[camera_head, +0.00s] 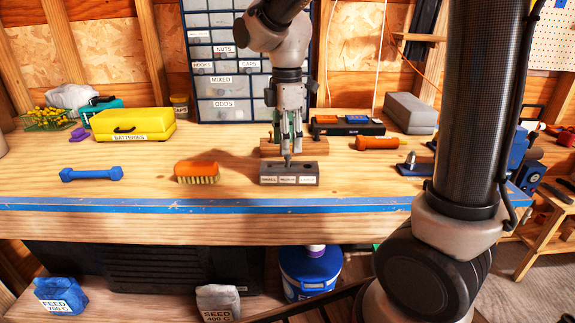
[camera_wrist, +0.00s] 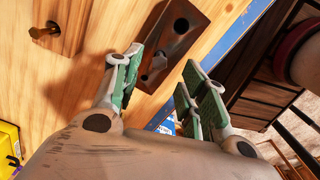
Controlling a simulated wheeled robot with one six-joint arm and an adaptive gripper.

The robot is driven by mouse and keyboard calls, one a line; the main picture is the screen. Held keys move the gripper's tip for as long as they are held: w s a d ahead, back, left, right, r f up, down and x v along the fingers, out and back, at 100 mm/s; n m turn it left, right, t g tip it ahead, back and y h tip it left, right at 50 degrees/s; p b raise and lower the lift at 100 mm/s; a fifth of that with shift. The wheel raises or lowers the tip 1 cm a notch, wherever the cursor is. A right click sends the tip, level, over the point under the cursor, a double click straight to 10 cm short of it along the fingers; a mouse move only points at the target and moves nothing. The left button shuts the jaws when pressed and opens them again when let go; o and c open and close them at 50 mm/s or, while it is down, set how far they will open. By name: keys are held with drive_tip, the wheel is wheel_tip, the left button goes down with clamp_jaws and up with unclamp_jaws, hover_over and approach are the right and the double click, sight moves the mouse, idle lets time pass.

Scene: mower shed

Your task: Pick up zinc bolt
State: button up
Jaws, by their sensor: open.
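A dark block (camera_head: 305,171) with three labelled positions, the middle one reading MEDIUM, sits near the front of the bench. A small grey bolt (camera_head: 288,160), apparently the zinc one, stands up from its top. In the wrist view the block (camera_wrist: 196,42) shows a dark hole, and a grey bolt head (camera_wrist: 159,60) shows beside the left fingers. My gripper (camera_head: 290,153) is open, pointing down just above the block. In the wrist view its green-padded fingers (camera_wrist: 160,74) are spread with the grey head between them. Whether they touch it I cannot tell.
A wooden block (camera_head: 315,148) lies just behind; in the wrist view a brass-coloured bolt (camera_wrist: 45,31) stands in it. The blue front edge (camera_head: 150,205) is close.

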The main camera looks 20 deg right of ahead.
sight(288, 156)
wheel_tip(288, 156, down, 5)
drive_tip(key=shift+d+r, duration=0.1)
drive_tip(key=shift+c, duration=0.4)
clamp_jaws()
